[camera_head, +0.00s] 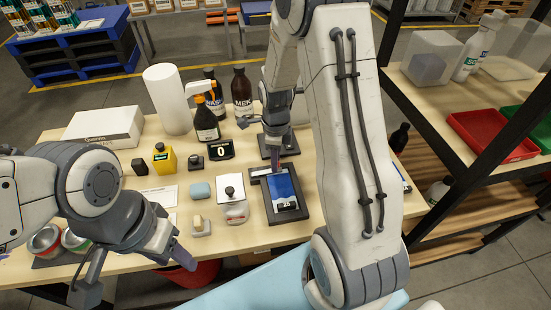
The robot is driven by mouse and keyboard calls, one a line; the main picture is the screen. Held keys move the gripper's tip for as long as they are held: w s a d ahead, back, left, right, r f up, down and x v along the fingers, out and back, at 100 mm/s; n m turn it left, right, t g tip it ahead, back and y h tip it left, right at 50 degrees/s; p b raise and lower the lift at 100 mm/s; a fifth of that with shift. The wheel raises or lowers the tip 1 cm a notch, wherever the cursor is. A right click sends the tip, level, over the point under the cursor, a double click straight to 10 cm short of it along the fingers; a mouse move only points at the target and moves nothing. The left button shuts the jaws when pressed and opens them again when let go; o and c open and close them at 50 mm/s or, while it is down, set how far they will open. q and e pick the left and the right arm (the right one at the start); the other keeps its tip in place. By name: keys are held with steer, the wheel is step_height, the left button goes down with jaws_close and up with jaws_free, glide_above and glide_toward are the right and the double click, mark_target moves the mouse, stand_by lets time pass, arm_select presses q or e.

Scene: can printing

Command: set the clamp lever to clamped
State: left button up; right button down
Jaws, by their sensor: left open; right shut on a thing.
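A dark fixture (302,208) with a blue plate (284,186) lies on the table right of centre. My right gripper (274,160) points down at the fixture's far edge. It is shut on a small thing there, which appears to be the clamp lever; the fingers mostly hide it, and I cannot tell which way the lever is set. My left gripper (180,256) is open and empty, low over the table's front edge.
A glass jar (232,206), a blue sponge (200,190), a small black display (220,150) and a yellow bottle (165,160) stand left of the fixture. Taller bottles (242,90) and a white roll (168,98) stand behind. Shelving with a red tray (493,137) is on the right.

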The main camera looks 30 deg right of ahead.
steer(key=shift+w, duration=0.1)
steer(key=c, duration=0.6)
jaws_free()
step_height(320, 180, up, 11)
steer(key=b, duration=0.1)
steer(key=shift+f, duration=0.2)
steer(key=s+a+r+n, duration=0.1)
steer(key=s+a+n, duration=0.2)
steer(key=a+n, duration=0.1)
steer(key=s+a+r+n, duration=0.1)
steer(key=s+a+n, duration=0.2)
steer(key=a+n, duration=0.2)
steer(key=s+a+r+n, duration=0.1)
steer(key=s+a+n, duration=0.2)
steer(key=a+n, duration=0.2)
steer(key=shift+a+n+y, duration=0.25)
steer(key=shift+n+y, duration=0.05)
steer(key=shift+n, duration=0.7)
steer(key=s+a+n, duration=0.2)
steer(key=s+n, duration=0.4)
steer(key=n, duration=0.2)
steer(key=s+a+n, duration=0.3)
steer(key=s+n, duration=0.4)
steer(key=n, duration=0.1)
steer(key=shift+s+a+n, duration=0.15)
steer(key=shift+a+n, duration=0.15)
steer(key=shift+n, duration=0.1)
